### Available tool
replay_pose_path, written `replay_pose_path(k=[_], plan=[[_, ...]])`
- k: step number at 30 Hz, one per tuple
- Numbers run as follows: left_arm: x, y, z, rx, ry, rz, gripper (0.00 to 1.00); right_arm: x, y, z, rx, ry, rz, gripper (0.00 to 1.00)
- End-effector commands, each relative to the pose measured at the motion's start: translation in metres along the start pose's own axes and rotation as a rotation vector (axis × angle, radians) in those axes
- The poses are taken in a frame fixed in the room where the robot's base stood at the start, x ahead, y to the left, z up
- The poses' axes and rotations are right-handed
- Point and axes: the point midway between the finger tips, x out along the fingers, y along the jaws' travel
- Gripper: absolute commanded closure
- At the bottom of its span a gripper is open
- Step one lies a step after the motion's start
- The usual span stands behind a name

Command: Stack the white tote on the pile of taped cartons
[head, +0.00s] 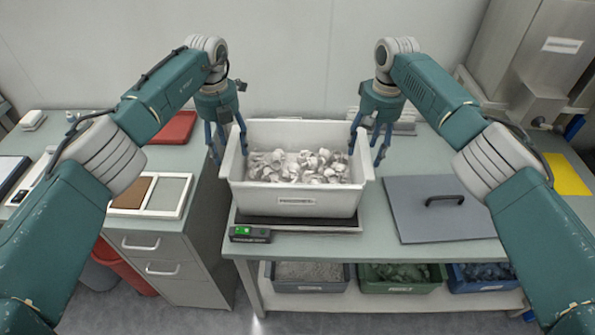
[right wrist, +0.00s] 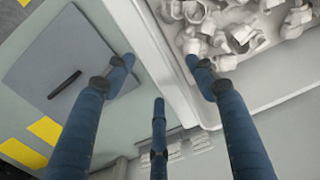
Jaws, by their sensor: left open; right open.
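The white tote (head: 295,199) is full of small white caps (head: 300,167) and stands upright on a scale on the bench. My left gripper (head: 229,150) is open at the tote's left rim, one finger inside and others outside. My right gripper (head: 367,150) is open at the right rim. In the right wrist view its fingers (right wrist: 158,72) are spread on both sides of the tote's rim (right wrist: 172,75), not closed on it. The pile of taped cartons is not in view.
The scale (head: 250,233) has a lit green display. A grey lid with a black handle (head: 434,222) lies right of the tote. A divided tray (head: 168,197) and a red tray (head: 176,130) are on the left cabinet. Bins (head: 310,284) sit on the shelf below.

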Motion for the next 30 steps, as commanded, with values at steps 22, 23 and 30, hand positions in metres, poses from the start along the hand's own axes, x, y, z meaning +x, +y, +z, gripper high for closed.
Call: replay_pose_path(k=[22, 23, 30], plan=[[0.0113, 0.0002, -0.0001, 0.000, 0.000, 0.000, 0.99, 0.0112, 0.0002, 0.0000, 0.000, 0.000, 0.001, 1.00], [0.0113, 0.0002, -0.0001, 0.000, 0.000, 0.000, 1.00, 0.0112, 0.0002, 0.0000, 0.000, 0.000, 0.001, 1.00], [0.0112, 0.0004, -0.0001, 0.000, 0.000, 0.001, 1.00, 0.0111, 0.0002, 0.0000, 0.000, 0.001, 0.001, 1.00]])
